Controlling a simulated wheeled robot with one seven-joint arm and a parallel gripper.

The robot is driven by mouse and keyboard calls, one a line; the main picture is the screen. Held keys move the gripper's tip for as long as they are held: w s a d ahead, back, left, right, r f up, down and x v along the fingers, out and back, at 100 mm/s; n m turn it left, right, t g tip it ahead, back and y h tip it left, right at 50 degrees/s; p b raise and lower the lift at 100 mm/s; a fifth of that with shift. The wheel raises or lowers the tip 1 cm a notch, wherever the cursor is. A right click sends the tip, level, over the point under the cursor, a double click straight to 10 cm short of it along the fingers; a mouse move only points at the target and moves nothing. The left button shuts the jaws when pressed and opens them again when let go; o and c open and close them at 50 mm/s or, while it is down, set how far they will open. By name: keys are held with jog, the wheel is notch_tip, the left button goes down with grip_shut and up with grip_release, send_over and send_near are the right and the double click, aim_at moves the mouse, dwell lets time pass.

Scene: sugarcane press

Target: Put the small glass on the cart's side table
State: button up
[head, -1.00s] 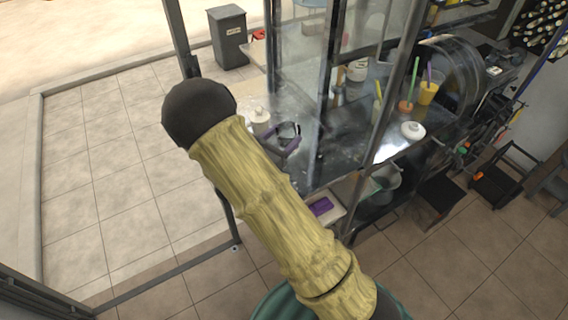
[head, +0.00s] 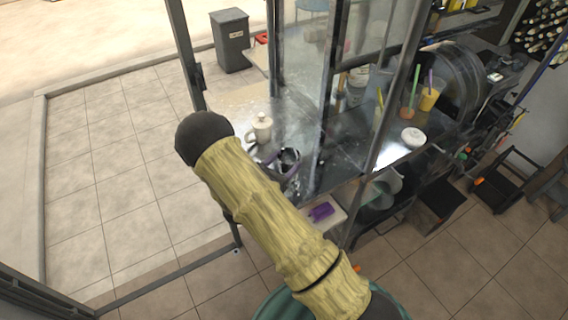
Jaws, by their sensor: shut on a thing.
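My gripper (head: 273,162), dark with purple parts, shows just past the end of my bamboo-textured arm, over the near left end of the cart's metal top. It is shut on a small clear glass (head: 289,157), which looks upright. The arm's dark joint and the gripper itself hide part of the hold. I cannot tell whether the glass touches the surface below. The cart's side table (head: 238,108) seems to be the pale flat surface at the cart's left end, partly hidden by a post and my arm.
A white lidded pot (head: 261,128) stands close behind my gripper. A white round lid (head: 413,138) and a yellow cup (head: 429,96) with a straw stand further right. Upright metal posts and glass panels enclose the cart. A purple object (head: 320,212) lies on a lower shelf.

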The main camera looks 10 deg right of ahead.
jog(key=shift+f, duration=0.5)
jog(key=shift+f, duration=0.2)
jog(key=o, duration=1)
jog(key=shift+r, duration=0.2)
jog(key=shift+s+a, duration=0.1)
jog(key=b+v, duration=0.3)
jog(key=v, duration=0.8)
jog(key=shift+s+a, duration=0.25)
